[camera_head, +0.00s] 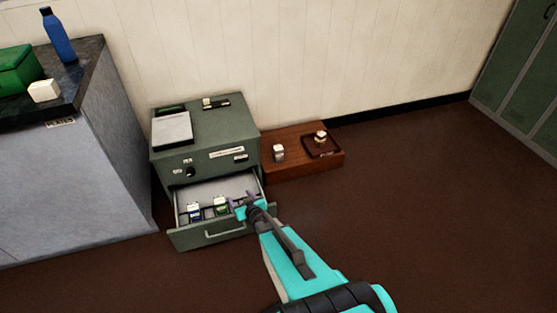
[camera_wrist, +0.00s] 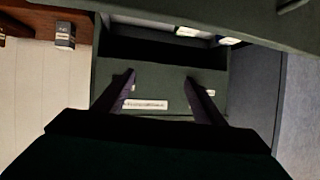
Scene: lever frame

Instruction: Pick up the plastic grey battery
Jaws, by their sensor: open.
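My gripper (camera_head: 243,203) is over the right part of the open drawer (camera_head: 211,228) of the green-grey cabinet. In the wrist view my gripper's fingers (camera_wrist: 162,85) are spread apart with nothing between them, in front of the cabinet face. No object can be named for certain as the plastic grey battery. A small grey block with a pale top (camera_head: 278,153) stands on the low wooden box, right of the cabinet; it also shows in the wrist view (camera_wrist: 65,36). Small blue-and-white (camera_head: 194,211) and green-and-white (camera_head: 221,206) items stand in the drawer, left of my gripper.
The wooden box (camera_head: 300,167) also bears a dark tray (camera_head: 332,149) with a small pale item (camera_head: 320,137). The cabinet (camera_head: 205,141) has a flat pad and small parts on top. A grey counter (camera_head: 70,170) stands left. Floor at right is clear.

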